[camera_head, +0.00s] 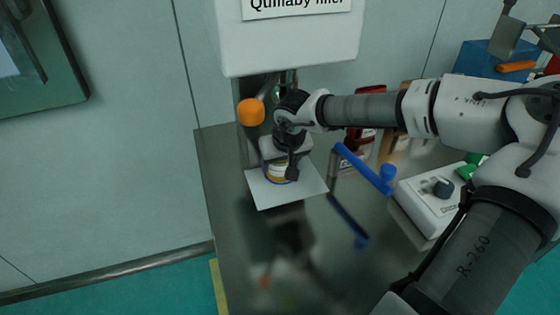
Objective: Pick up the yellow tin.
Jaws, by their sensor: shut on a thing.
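The yellow tin (277,177) stands on a white square sheet (262,197) on the metal table, below the filler. It looks small, with a yellow band and a pale label, and its upper part is hidden by my gripper. My gripper (279,172) reaches down over the tin from above and is shut on it. The tin seems to be at the sheet, but whether it touches or hangs just above it I cannot tell.
The white filler housing (290,40) hangs behind and above, with an orange knob (250,112) at left. A blue bar (362,168) and a white control box (432,200) are at right. Dark red containers (368,92) stand behind my arm. The table's front left is clear.

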